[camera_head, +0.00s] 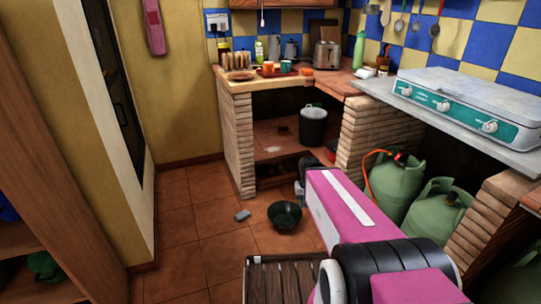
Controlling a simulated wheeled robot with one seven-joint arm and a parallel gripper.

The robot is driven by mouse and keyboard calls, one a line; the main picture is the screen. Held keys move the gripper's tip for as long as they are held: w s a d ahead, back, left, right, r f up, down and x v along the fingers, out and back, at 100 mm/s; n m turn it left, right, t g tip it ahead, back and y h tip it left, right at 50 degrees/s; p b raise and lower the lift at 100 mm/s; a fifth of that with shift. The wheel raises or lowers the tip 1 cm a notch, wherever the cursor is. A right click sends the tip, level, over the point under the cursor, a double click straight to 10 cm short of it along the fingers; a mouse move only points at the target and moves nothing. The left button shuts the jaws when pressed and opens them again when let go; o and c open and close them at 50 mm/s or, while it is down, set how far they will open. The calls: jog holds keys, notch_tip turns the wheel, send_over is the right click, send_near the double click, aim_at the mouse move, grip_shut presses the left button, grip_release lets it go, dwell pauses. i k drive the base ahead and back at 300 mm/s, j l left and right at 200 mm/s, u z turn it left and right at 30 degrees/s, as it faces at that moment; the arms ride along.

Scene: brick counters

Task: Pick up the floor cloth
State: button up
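I cannot tell for certain which thing is the floor cloth. A small grey-blue item (242,215) lies on the tiled floor, left of a dark green bowl (285,216); it looks like a small block or folded piece. A small whitish flat patch (272,149) shows on the low surface under the counter. My pink and black arm reaches in from the lower right. The dark end of my arm, with my gripper (300,194), is above and right of the bowl in the picture. Its fingers are too small and dark to read.
Brick counters (239,145) stand at the back, with a black bin (313,126) beneath. Green gas bottles (395,183) stand at right under a stove (470,100). A slatted wooden crate or stool (275,280) is in front. Wooden shelves (60,235) are at left.

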aim_at(241, 216)
jog(key=i+z, duration=0.35)
jog(key=i, duration=0.65)
